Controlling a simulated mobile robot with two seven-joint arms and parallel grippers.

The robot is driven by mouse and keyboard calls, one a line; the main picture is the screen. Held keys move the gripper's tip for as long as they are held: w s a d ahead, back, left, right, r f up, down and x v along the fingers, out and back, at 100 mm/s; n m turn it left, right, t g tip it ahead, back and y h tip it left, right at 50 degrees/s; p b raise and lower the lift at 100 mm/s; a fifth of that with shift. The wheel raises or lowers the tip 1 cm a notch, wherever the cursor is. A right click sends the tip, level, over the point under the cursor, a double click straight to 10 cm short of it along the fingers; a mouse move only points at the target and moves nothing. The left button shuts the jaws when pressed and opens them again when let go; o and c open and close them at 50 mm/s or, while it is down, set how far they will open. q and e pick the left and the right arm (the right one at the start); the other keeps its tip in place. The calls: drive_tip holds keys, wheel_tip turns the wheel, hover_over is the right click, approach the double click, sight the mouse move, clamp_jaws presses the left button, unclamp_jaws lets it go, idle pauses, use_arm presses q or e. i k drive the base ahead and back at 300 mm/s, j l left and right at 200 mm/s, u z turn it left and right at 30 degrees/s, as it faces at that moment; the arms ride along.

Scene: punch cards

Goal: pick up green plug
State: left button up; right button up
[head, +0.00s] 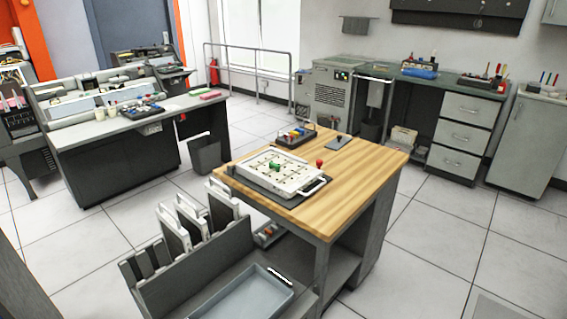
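A green plug (275,167) stands on a white plugboard panel (254,178) with a grid of holes. The panel lies on a dark mat or base on the wooden-topped table (355,185) in the middle of the view. A red plug or knob (319,163) shows just beyond the panel's right corner. A dark tray (289,142) with several small coloured pieces is behind the panel. Neither of my grippers is in view.
A rack with upright white-framed panels (189,215) and a blue-grey tray (243,297) stand in front. The table's right side is bare. A grey bin (205,155) stands on the floor behind.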

sight(272, 165)
drive_tip(key=i+l, duration=0.15)
drive_tip(key=l, duration=0.2)
drive_tip(key=i+l+u, duration=0.1)
drive_tip(key=i+l, duration=0.25)
drive_tip(key=l, duration=0.3)
drive_tip(key=i+l+u, duration=0.1)
drive_tip(key=l, duration=0.25)
drive_tip(key=i+l, duration=0.2)
drive_tip(key=l, duration=0.15)
drive_tip(key=i+l+u, duration=0.1)
drive_tip(key=l, duration=0.25)
drive_tip(key=i, duration=0.05)
